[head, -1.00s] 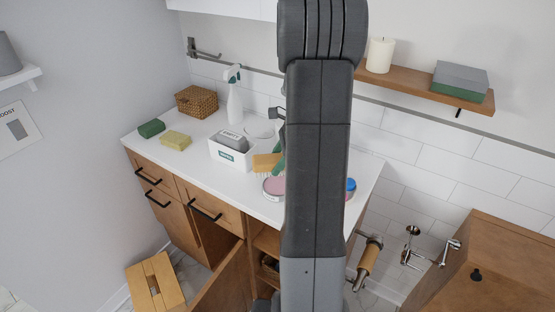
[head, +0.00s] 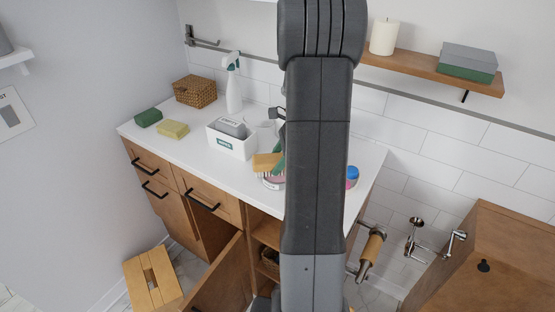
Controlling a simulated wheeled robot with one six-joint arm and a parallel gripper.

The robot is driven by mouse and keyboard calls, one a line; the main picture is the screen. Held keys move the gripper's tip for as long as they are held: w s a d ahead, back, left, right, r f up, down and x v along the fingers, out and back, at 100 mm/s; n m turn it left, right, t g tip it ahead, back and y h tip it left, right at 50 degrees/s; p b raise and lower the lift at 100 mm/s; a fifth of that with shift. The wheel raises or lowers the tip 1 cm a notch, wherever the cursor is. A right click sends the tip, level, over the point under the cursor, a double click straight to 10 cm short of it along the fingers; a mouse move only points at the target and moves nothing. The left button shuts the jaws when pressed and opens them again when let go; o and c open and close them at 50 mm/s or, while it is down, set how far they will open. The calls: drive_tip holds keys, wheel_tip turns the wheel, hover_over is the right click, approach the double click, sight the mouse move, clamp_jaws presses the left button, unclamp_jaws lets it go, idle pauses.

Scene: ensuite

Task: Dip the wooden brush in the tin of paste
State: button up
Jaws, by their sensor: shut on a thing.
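The wooden brush (head: 266,161), a light wood block, shows just left of my arm in the head view, low over the counter. The tin of paste (head: 272,183), round with pink paste, stands directly below it on the counter, partly hidden by the brush and my arm. The brush's underside overlaps the tin's top in the picture; I cannot tell whether it touches the paste. My gripper (head: 279,158) is shut on the brush, mostly hidden behind my arm, with a green part showing beside the block.
A blue-topped tin (head: 352,177) is right of my arm. A cabinet door (head: 222,278) hangs open below.

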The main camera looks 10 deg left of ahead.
sight(277, 158)
drive_tip(key=shift+s+f, duration=0.1)
drive_tip(key=shift+f, duration=0.5)
idle(2.0)
wheel_tip(277, 158, up, 7)
drive_tip(key=p, duration=0.6)
drive_tip(key=shift+r+p, duration=0.15)
drive_tip(key=shift+p, duration=0.15)
idle(0.6)
